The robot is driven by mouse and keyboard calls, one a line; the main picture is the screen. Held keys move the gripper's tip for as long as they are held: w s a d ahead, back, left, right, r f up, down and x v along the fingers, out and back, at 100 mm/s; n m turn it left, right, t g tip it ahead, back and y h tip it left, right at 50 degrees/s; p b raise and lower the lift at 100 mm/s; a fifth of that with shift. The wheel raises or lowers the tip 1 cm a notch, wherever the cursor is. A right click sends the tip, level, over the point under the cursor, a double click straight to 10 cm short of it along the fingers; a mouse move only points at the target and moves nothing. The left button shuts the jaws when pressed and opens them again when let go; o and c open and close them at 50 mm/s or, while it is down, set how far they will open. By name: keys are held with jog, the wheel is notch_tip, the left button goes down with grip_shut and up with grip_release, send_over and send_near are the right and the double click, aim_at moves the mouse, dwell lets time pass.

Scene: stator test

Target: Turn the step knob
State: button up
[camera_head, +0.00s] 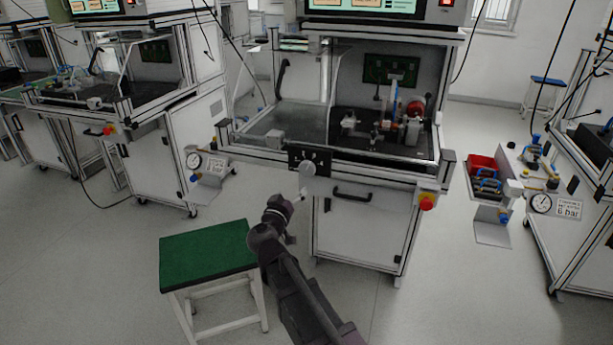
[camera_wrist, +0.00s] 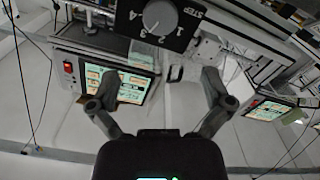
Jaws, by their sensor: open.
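The step knob (camera_head: 307,169) is a round grey dial on a black panel (camera_head: 296,154) at the front edge of the middle test bench. In the wrist view the knob (camera_wrist: 160,17) is at the top, on the black panel (camera_wrist: 181,40) marked STEP with numbers around the dial. Its exact setting is hard to read. My gripper (camera_head: 301,194) is just below and in front of the knob in the head view. In the wrist view my gripper (camera_wrist: 160,78) has its two fingers wide apart, with nothing between them. The fingers are apart from the knob.
A green-topped stool (camera_head: 207,255) stands left of my arm. A black handle (camera_head: 352,194) and a red-and-yellow stop button (camera_head: 427,202) are right of the knob on the bench front. Floor is clear right of the stool.

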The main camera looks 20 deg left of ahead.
aim_at(306, 170)
dwell(0.4)
jog(key=w, duration=1.3)
jog(key=shift+w, duration=0.4)
jog(key=c, duration=1)
